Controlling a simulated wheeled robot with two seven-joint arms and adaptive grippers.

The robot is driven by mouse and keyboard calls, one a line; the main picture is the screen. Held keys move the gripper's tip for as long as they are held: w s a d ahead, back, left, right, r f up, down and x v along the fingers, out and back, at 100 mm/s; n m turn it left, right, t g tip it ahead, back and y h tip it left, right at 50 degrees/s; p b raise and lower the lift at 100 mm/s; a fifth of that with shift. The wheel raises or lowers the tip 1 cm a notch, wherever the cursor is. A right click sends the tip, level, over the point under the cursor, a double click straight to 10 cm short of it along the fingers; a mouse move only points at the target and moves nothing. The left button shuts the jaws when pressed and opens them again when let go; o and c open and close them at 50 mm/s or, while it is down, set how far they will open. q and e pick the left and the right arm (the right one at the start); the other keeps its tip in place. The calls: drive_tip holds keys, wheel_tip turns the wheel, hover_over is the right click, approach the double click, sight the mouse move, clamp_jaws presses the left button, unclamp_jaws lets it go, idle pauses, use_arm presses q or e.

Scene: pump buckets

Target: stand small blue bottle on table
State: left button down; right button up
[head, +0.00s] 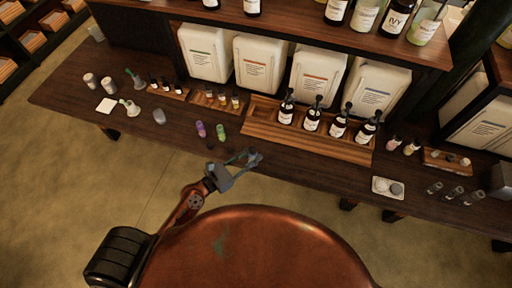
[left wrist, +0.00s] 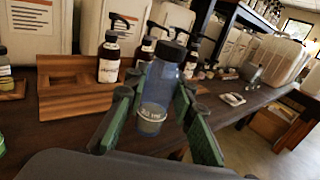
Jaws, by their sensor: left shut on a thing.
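My left gripper (head: 248,160) is shut on the small blue bottle (left wrist: 162,92). In the left wrist view the bottle is translucent blue with a black cap and a pale label low on its body. It stands nearly upright, tilted slightly, between the two green-grey fingers (left wrist: 157,110). In the head view the gripper is over the front edge of the dark wooden table (head: 160,133), and the bottle is too small and dark to make out clearly. Whether its base touches the table cannot be told. My right gripper is not in view.
A wooden rack (head: 262,122) with several pump bottles (head: 312,120) stands just behind the gripper. A purple bottle (head: 200,129) and a green bottle (head: 221,132) stand to the left. A white tray (head: 387,187) lies to the right. White canisters (head: 257,62) line the back.

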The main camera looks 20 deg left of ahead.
use_arm(q)
drive_tip(key=w+a+f+b, duration=0.1)
drive_tip(key=w+f+b, duration=0.2)
drive_tip(key=w+f, duration=0.1)
drive_tip(key=w+a+f+b, duration=0.1)
drive_tip(key=w+f+b, duration=0.2)
drive_tip(key=w+f, duration=0.1)
drive_tip(key=w+a+f+b, duration=0.1)
drive_tip(key=w+f+b, duration=0.2)
drive_tip(key=w+f, duration=0.2)
drive_tip(key=shift+r, duration=0.2)
drive_tip(key=shift+f, duration=0.2)
drive_tip(key=c, duration=2)
unclamp_jaws()
drive_tip(key=o, duration=0.3)
drive_tip(key=shift+o, duration=0.4)
drive_tip(key=shift+r, duration=0.15)
